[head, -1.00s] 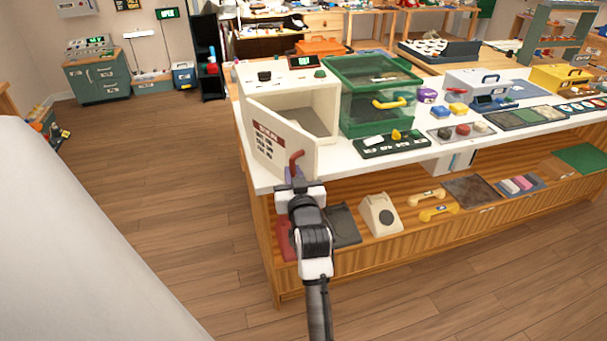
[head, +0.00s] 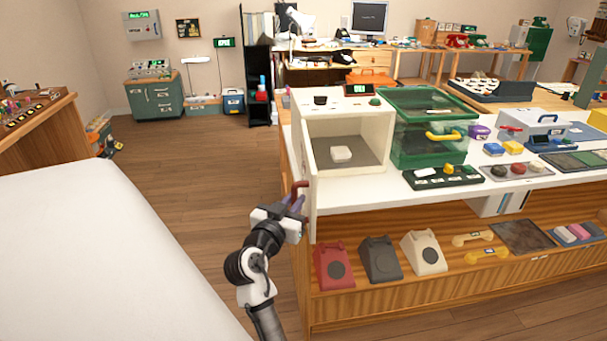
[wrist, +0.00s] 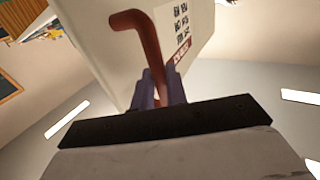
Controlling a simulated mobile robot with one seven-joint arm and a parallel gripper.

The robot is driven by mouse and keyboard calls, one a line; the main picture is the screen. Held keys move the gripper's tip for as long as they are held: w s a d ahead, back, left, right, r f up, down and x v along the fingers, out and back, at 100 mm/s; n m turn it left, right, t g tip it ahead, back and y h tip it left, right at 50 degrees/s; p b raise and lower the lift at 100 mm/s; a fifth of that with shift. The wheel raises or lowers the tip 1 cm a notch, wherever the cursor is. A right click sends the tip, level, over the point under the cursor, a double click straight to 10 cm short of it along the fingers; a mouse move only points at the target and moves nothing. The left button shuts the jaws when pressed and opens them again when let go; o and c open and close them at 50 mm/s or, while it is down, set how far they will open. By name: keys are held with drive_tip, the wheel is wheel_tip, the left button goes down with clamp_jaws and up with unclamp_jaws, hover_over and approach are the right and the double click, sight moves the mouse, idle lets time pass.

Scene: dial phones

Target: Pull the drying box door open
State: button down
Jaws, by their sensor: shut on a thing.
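The drying box (head: 391,126) is a cream box at the left end of the white counter. Its door (head: 309,181) is hinged at the left and stands wide open, seen nearly edge-on in the head view. A small white block (head: 341,154) sits inside on the box floor. My gripper (head: 293,203) is shut on the door's red handle (head: 299,187). In the wrist view the red handle (wrist: 143,40) passes between the purple fingers (wrist: 160,90), with the door's printed face (wrist: 190,30) behind it.
A green clear-sided box (head: 432,120) with a yellow handle stands right of the drying box. A shelf below holds red, dark and cream phone bodies (head: 423,252). A white surface (head: 85,240) fills the lower left. The floor left of the counter is clear.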

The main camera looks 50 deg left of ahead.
drive_tip(key=shift+s+a+h, duration=0.2)
drive_tip(key=shift+a+h, duration=0.1)
drive_tip(key=c, duration=1.4)
unclamp_jaws()
drive_tip(key=shift+f, duration=0.15)
drive_tip(key=b+v, duration=0.4)
drive_tip(key=v, duration=0.9)
drive_tip(key=shift+s, duration=0.4)
drive_tip(key=shift+w+d, duration=0.1)
drive_tip(key=shift+d, duration=0.05)
